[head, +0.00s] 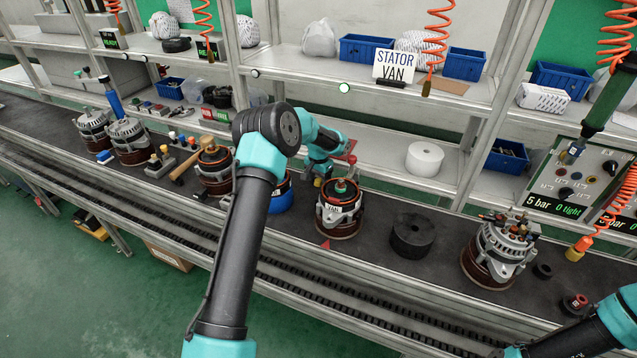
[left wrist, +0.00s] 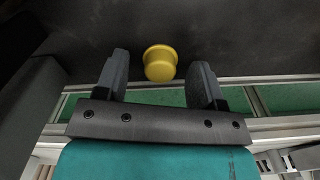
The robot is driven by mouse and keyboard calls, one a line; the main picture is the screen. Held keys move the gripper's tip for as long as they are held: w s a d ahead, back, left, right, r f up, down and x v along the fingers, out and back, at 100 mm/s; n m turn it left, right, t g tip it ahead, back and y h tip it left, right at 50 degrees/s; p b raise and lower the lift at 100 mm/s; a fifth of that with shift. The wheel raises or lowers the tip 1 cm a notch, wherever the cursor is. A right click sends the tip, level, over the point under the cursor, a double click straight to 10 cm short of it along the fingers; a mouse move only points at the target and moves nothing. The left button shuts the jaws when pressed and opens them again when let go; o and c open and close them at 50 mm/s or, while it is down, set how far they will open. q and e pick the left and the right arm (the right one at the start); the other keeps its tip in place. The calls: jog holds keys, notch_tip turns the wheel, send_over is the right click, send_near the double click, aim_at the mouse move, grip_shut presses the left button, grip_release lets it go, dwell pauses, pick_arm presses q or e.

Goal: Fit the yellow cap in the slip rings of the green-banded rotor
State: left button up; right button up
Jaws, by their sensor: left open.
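The yellow cap (left wrist: 160,63) stands on a dark surface in the left wrist view. It is between the tips of my open left gripper (left wrist: 161,70), with a gap on each side. In the head view my left gripper (head: 322,172) is over the back of the bench, partly hidden by its own wrist. A small yellow patch (head: 317,182) shows beside it, probably the cap. My right gripper is out of view.
A black ring-shaped block (head: 412,236) and another alternator unit (head: 497,252) stand to the right on the belt. A white roll (head: 425,158) lies on the shelf behind. Several units and small parts crowd the left. The belt has free room between the block and that unit.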

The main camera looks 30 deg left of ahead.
aim_at(319, 180)
pick_arm(q)
jog(key=shift+c, duration=0.2)
jog(key=c, duration=1)
jog(key=shift+o, duration=0.2)
jog(key=shift+r, duration=0.15)
notch_tip(319, 180, up, 10)
dwell(0.6)
